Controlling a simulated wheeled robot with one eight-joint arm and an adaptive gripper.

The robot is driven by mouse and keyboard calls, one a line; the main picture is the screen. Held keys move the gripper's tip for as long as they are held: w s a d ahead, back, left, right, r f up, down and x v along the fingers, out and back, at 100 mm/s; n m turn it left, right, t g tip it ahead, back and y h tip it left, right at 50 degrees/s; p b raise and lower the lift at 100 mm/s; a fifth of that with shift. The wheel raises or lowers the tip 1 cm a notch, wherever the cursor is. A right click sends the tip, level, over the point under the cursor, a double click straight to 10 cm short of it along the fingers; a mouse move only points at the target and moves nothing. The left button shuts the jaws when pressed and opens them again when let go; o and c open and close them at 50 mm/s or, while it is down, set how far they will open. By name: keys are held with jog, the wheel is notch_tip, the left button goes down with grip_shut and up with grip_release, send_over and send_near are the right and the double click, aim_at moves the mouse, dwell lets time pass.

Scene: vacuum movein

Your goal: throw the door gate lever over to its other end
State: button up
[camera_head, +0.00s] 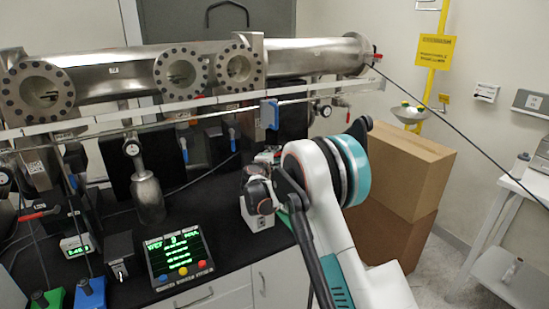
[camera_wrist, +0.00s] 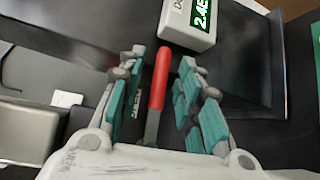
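A red-handled lever (camera_wrist: 160,78) stands between the two fingers of my gripper (camera_wrist: 161,62) in the wrist view. The lever is nearly upright in that picture, with a grey metal shank at its lower end. My gripper is open, with teal pads on both sides of the red handle and a visible gap on each side.
A white gauge box (camera_wrist: 188,22) with a green display sits just beyond the fingertips. Steel vacuum tubing (camera_head: 115,72) runs across the back. A control panel (camera_head: 180,258) stands on the black bench at front. Cardboard boxes (camera_head: 405,170) stand right of my arm.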

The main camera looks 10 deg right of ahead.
jog(key=shift+w, duration=0.1)
grip_shut()
jog(key=shift+f, duration=0.1)
jog(key=s+a+f+m+g+y+p, duration=0.2)
jog(key=a+f+m+g+y, duration=0.4)
jog(key=y, duration=0.6)
jog(key=shift+f+m+g+y, duration=0.15)
jog(key=shift+m+g+y, duration=0.15)
jog(key=shift+m, duration=1.1)
jog(key=shift+s+a, duration=0.1)
jog(key=shift+a, duration=0.15)
